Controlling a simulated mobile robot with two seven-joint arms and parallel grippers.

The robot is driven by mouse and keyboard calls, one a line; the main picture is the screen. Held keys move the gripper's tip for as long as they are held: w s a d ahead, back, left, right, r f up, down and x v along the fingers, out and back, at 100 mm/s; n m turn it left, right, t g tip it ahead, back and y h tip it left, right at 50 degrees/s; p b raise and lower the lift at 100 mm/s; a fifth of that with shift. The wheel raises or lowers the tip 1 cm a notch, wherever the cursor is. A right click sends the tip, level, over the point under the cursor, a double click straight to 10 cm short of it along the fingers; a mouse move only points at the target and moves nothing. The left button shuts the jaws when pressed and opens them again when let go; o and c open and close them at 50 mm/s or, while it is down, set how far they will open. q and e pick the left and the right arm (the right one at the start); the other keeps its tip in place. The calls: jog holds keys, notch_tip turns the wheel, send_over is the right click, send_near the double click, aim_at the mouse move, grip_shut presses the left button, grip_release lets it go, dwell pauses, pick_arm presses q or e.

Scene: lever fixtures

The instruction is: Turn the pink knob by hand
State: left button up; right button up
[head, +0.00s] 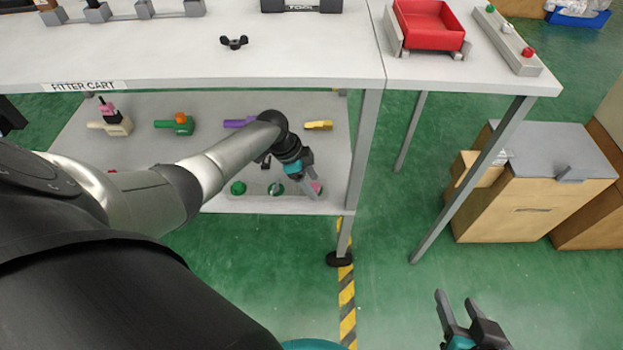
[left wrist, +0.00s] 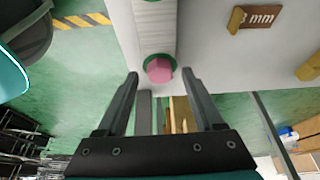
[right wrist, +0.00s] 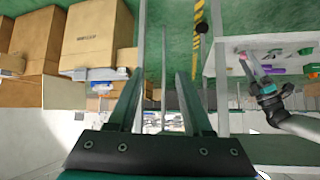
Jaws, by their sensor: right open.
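The pink knob (head: 316,187) is at the right end of a row of knobs on the cart's lower shelf, partly hidden by my left gripper (head: 309,187). In the left wrist view the pink knob (left wrist: 159,69) sits on a green ring on a grey strip. My left gripper (left wrist: 160,75) is open there, one fingertip on each side of the knob, with gaps visible. I cannot tell how far the tips are from it in depth. My right gripper (head: 462,305) is open and empty over the floor, away from the cart; its fingers also show in the right wrist view (right wrist: 160,76).
Behind stand a green valve with an orange top (head: 178,124), a purple lever (head: 238,123) and a yellow one (head: 318,125). The cart's top (head: 300,65) overhangs the shelf; a leg (head: 363,150) stands just right.

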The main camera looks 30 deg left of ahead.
pick_arm(q)
jog(key=shift+r, duration=0.1)
pick_arm(e)
jog(key=shift+d, duration=0.1)
pick_arm(q)
jog(key=shift+r, duration=0.15)
jog(key=shift+s+a+r+p, duration=0.15)
jog(key=shift+a+r+p, duration=0.15)
jog(key=shift+r+p, duration=0.35)
jog(key=p+v, duration=0.2)
jog(key=v, duration=0.1)
jog(key=shift+s+a+r, duration=0.1)
jog(key=shift+a+r, duration=0.05)
jog(key=shift+r, duration=0.15)
jog(key=shift+s+a+r+p, duration=0.15)
jog(key=shift+r+p, duration=0.35)
jog(key=shift+r, duration=0.05)
jog(key=shift+s+a+r, duration=0.1)
jog(key=shift+a+r, duration=0.05)
jog(key=shift+r, duration=0.2)
pick_arm(e)
jog(key=s+d+f+g+h, duration=0.2)
jog(key=s+d+f+g, duration=0.1)
jog(key=s+d+g, duration=0.1)
jog(key=shift+s+d+f+m+g+h, duration=0.2)
jog(key=shift+s+d+m+g+h, duration=0.1)
jog(key=shift+d+g, duration=0.35)
